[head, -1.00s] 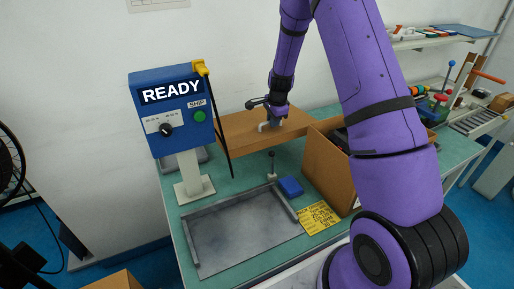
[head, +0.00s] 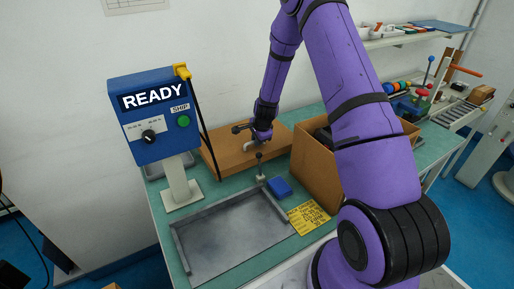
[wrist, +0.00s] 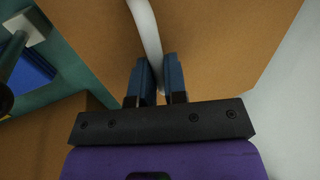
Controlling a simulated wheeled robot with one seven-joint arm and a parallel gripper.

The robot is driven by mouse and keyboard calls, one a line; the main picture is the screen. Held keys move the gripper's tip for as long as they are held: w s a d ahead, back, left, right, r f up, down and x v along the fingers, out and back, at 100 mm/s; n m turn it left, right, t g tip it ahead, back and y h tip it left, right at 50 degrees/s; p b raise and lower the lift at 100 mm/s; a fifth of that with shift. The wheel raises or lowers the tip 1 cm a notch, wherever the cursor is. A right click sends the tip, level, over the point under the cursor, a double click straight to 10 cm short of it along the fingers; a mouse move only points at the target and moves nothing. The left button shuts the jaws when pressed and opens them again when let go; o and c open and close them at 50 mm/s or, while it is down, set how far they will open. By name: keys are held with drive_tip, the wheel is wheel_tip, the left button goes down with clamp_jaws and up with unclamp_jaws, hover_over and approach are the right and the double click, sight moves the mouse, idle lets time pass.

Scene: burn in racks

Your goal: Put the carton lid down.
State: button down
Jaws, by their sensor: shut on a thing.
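The carton lid (head: 225,153) is a flat brown cardboard panel with a pale handle (head: 250,146) on its top. It lies low over the back of the green bench, behind the grey tray; I cannot tell whether it fully touches the bench. My gripper (head: 256,142) is shut on the lid's handle. In the wrist view the blue fingers (wrist: 160,78) pinch the white curved handle (wrist: 146,35), with the brown lid surface (wrist: 220,50) filling the view below. The open carton (head: 313,170) stands to the right of the lid, partly hidden by my arm.
A blue READY panel (head: 153,117) on a post stands left, its cable hanging by the lid. A grey tray (head: 180,248), small lever (head: 260,168), blue block (head: 279,187) and yellow card (head: 308,217) lie in front. Coloured tools (head: 410,100) sit at back right.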

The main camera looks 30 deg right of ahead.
drive_tip(key=shift+f, duration=1.85)
drive_tip(key=c, duration=1.2)
unclamp_jaws()
drive_tip(key=shift+o, duration=0.2)
